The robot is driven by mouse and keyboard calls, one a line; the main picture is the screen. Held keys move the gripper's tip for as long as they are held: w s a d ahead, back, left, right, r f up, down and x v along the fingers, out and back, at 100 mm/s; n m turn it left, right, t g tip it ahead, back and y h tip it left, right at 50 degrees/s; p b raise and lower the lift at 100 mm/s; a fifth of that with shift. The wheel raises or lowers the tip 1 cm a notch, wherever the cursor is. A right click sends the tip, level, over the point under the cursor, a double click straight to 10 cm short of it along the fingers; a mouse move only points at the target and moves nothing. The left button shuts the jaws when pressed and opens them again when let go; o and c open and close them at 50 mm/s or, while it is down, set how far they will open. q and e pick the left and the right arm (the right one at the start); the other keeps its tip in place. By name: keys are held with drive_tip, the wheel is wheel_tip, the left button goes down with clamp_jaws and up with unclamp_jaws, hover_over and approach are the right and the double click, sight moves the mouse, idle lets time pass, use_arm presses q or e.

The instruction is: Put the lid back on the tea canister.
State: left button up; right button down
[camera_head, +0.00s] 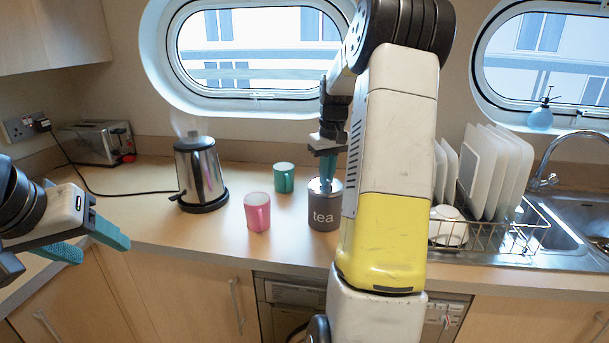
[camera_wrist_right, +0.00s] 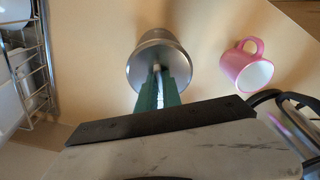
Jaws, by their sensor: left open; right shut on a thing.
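The dark grey tea canister (camera_head: 323,212), marked "tea", stands upright on the counter. In the right wrist view the canister (camera_wrist_right: 154,36) shows partly behind the lid. The silver lid (camera_head: 316,185) is at the canister's mouth, and it also shows in the right wrist view (camera_wrist_right: 178,66). I cannot tell whether it is fully seated. My right gripper (camera_head: 326,183) points down from above, its teal fingers shut on the lid's knob (camera_wrist_right: 157,70). My left gripper (camera_head: 104,246) is open and empty at the far left, over the counter's front edge.
A pink mug (camera_head: 257,213) stands just left of the canister, with a green mug (camera_head: 284,178) behind. A steaming kettle (camera_head: 198,172) and a toaster (camera_head: 92,143) are further left. A dish rack (camera_head: 490,235) with plates is right, beside the sink.

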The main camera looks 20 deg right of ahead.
drive_tip(key=shift+f, duration=0.15)
idle(0.6)
drive_tip(key=c, duration=1.4)
unclamp_jaws()
drive_tip(key=shift+c, duration=0.2)
drive_tip(key=shift+o, duration=0.3)
drive_tip(key=o, duration=0.4)
drive_tip(key=shift+r, duration=3.55)
